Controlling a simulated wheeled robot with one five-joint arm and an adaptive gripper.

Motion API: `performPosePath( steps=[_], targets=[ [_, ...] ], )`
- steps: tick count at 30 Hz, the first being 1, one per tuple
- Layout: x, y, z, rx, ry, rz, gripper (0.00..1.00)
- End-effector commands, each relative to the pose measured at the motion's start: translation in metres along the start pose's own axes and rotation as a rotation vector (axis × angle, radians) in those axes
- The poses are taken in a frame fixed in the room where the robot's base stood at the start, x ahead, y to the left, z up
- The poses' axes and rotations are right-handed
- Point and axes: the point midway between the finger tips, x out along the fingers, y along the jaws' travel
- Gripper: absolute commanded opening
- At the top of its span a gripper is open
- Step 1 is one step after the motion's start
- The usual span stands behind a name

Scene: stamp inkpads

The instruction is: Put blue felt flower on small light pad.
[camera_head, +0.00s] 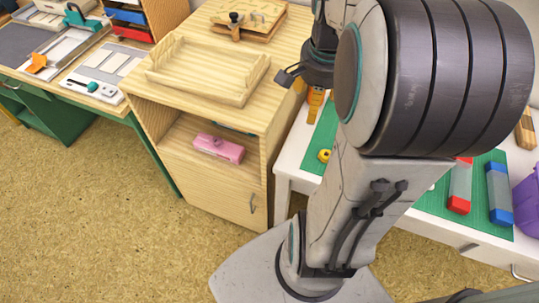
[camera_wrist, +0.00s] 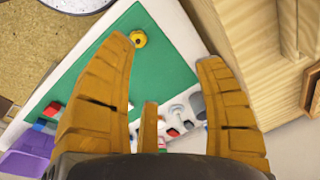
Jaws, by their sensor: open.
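My gripper (camera_wrist: 165,52) is open, its orange fingers spread with nothing held between them. In the head view only part of it shows, an orange finger (camera_head: 315,104) over the white table (camera_head: 284,166), as my arm covers the rest. In the wrist view the table's green mat (camera_wrist: 160,65) lies beyond the fingers. I cannot make out a blue felt flower or a small light pad for sure in either view. Several small things, some pale, grey and red, lie at the mat's edge between the fingers, too small to tell apart.
A yellow round object (camera_head: 324,156) lies on the mat; it also shows in the wrist view (camera_wrist: 138,39). A red-ended block (camera_head: 460,187), a blue-ended block (camera_head: 499,193) and a purple container (camera_head: 526,203) are at right. A wooden cabinet (camera_head: 190,110) holds a pink box (camera_head: 218,148).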

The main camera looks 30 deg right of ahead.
Motion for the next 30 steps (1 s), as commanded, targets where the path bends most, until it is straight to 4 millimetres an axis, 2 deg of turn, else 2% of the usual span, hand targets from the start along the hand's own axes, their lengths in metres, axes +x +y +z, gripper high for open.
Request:
performPosePath(
  steps=[1, 6, 9, 12, 19, 30],
  targets=[
    [-0.005, -0.006, 0.028, -0.166, 0.004, -0.022, 0.64],
    [-0.011, -0.003, 0.098, -0.667, 0.019, -0.082, 0.64],
    [-0.012, 0.004, 0.128, -0.899, 0.029, -0.11, 0.64],
    [-0.011, 0.012, 0.148, -1.079, 0.04, -0.134, 0.64],
    [-0.008, 0.024, 0.17, -1.287, 0.055, -0.163, 0.64],
    [-0.008, 0.025, 0.172, -1.31, 0.056, -0.164, 0.64]
  ],
)
